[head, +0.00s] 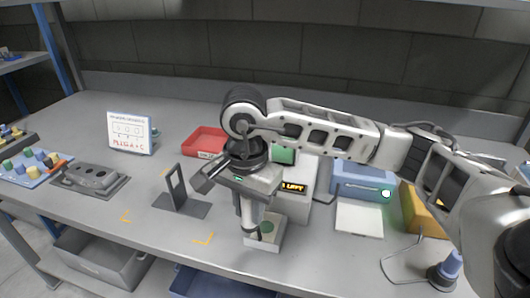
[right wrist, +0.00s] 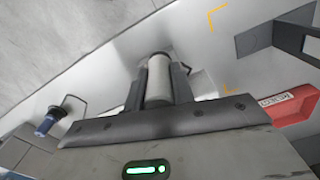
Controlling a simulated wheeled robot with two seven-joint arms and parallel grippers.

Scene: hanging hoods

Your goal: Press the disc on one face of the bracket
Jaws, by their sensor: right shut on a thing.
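A dark bracket (head: 184,203) with an upright open frame on a flat foot stands left of my right arm. Part of it also shows at the upper right of the right wrist view (right wrist: 262,40). I cannot make out a disc on its faces. My right gripper (head: 250,212) points down, to the right of the bracket and apart from it. It is shut on a pale grey cylinder (right wrist: 158,80), held between both fingers. Below it is a small pale block (head: 264,242) with a green disc on top, partly hidden by the gripper. My left gripper is not in view.
A red tray (head: 204,141) lies behind the bracket. A white sign (head: 130,133) and a grey fixture (head: 90,180) stand left. A blue box (head: 362,180), white pad (head: 359,219) and blue knob (head: 447,268) are right. Bench is clear in front of the bracket.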

